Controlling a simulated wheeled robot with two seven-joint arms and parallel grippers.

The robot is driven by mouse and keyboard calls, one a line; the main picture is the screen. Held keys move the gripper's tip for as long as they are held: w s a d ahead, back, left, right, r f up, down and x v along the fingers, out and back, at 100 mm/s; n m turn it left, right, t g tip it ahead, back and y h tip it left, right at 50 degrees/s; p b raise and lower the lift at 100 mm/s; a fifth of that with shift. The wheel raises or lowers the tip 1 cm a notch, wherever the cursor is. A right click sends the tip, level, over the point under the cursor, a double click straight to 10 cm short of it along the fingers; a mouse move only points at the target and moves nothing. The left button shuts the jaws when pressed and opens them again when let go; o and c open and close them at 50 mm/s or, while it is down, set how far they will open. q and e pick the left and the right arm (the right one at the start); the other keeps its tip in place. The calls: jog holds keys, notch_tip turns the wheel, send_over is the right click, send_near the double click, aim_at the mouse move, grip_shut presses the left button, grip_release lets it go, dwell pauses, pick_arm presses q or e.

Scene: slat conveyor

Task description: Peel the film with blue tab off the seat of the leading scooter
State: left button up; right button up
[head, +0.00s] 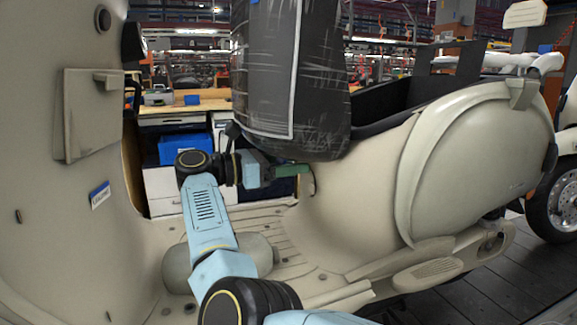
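The cream scooter (350,215) fills the view. Its black seat (300,70) stands tipped up over the open under-seat bay (392,100). Clear film with pale wrinkles and scratch-like glints covers the seat. I see no blue tab on it; that edge may face away. My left gripper (294,170) is just below the seat's lower end, by the cream body above the footboard. Its green fingers point right, seen side-on. I cannot tell whether they are apart or hold anything. My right gripper is out of view.
The cream leg shield (50,230), with a blue-and-white label (100,196), stands at left. The slatted footboard (290,245) lies between. A wheel (557,205) stands at right above the dark slats (535,265). Behind are a workbench (210,105) and a blue bin (183,149).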

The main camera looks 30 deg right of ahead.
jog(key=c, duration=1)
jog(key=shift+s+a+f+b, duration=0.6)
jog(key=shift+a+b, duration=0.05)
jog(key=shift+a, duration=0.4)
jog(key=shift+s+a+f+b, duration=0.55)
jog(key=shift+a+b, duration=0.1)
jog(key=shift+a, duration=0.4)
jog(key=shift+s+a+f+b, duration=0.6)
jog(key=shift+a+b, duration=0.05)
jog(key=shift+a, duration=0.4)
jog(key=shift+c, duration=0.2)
